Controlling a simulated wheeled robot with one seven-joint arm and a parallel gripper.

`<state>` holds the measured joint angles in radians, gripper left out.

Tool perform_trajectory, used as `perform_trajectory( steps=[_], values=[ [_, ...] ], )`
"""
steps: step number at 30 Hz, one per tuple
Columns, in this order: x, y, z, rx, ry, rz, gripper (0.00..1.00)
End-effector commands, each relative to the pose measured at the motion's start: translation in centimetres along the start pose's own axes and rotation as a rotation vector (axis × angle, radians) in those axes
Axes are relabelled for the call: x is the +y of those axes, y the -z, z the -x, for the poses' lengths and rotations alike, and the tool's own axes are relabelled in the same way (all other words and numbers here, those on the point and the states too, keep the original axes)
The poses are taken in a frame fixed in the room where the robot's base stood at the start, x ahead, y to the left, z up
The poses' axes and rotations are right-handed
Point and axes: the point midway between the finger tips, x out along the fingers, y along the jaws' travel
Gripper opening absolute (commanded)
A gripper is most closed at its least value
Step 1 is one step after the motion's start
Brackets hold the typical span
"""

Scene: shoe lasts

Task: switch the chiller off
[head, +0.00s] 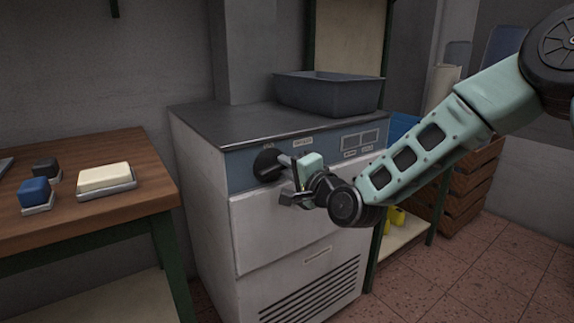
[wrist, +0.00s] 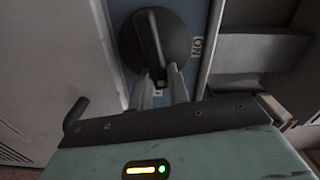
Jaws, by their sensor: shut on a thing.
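The chiller (head: 285,220) is a white cabinet with a dark top and a blue control strip. Its round black knob (head: 268,165) sits at the left end of that strip. The knob also fills the upper middle of the wrist view (wrist: 176,38), with a raised grip bar across it. An ON label (wrist: 196,46) is beside the knob there. My gripper (head: 284,162) reaches the knob from the right; its two fingers are shut on the knob's grip bar, seen at its near end in the wrist view (wrist: 160,84). A small pale mark shows between the fingers.
A dark grey bin (head: 325,95) stands on the chiller's top. A wooden table (head: 110,205) at the left holds a cream block on a tray (head: 105,178) and small blue and black blocks. Wooden crates (head: 470,195) stand at the right. The tiled floor at front right is clear.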

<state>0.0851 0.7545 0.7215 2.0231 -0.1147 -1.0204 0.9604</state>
Motion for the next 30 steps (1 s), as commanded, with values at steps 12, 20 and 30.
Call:
perform_trajectory(
  steps=[12,20,30],
  values=[
    [0.56,0.08,0.02,0.002,-0.001,-0.189,0.00],
    [0.65,0.01,0.02,0.002,-0.002,-0.216,0.00],
    [0.68,0.01,0.03,0.002,-0.003,-0.217,0.28]
  ],
)
